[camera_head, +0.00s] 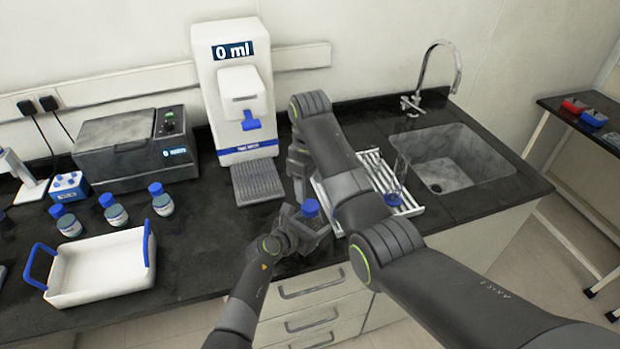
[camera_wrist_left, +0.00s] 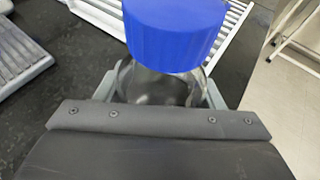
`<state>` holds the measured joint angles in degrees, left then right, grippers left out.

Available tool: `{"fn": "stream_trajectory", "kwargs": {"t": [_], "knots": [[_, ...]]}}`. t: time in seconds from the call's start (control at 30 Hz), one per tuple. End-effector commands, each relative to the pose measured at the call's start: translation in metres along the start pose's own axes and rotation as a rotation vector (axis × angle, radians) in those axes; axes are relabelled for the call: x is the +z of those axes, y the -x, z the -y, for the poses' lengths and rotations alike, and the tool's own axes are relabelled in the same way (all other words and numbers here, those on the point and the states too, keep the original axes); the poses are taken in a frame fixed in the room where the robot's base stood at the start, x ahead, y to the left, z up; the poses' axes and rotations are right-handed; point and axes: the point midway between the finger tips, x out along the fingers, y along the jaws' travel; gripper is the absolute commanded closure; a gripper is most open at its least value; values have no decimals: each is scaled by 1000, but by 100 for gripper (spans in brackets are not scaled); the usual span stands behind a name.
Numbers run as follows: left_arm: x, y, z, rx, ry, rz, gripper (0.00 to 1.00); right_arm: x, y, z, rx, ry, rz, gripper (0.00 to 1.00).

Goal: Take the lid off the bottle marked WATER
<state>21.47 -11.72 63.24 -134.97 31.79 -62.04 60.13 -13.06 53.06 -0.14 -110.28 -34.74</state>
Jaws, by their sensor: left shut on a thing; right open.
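A clear bottle (camera_wrist_left: 155,88) with a ribbed blue lid (camera_wrist_left: 172,35) is held between the fingers of my left gripper (camera_wrist_left: 160,98). The blue lid (camera_head: 310,208) is on the bottle and above the fingers. The bottle is roughly upright over the front of the counter. No marking shows on its visible part, so I cannot read whether it says WATER. My left gripper (camera_head: 310,226) is low in the head view. My right gripper (camera_head: 300,178) is open, just behind and above the lid, apart from it as far as I can see, and partly hidden by its own arm.
Several things stand on the black counter: three blue-capped bottles (camera_head: 112,210), a white tray (camera_head: 100,268) with blue handles, a grey heater box (camera_head: 135,148) and a white dispenser (camera_head: 238,95) reading 0 ml. A white rack (camera_head: 408,205) and a sink (camera_head: 450,165) lie to the right.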

Motion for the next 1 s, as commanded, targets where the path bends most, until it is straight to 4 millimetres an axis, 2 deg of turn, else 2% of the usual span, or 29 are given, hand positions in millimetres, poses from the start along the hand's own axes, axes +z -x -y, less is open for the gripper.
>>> {"fn": "stream_trajectory", "kwargs": {"t": [0.4,0.6,0.87,1.0], "knots": [[-1,0,0,0,1,-1,100,0,7,0,0,-669,-1,40],[-1,0,0,0,1,-1,100,0,10,0,0,-931,0,40],[-1,0,0,0,1,-1,100,0,10,0,0,-1087,1,40],[-1,0,0,0,1,-1,100,0,-3,0,-1,-1098,3,40]]}}
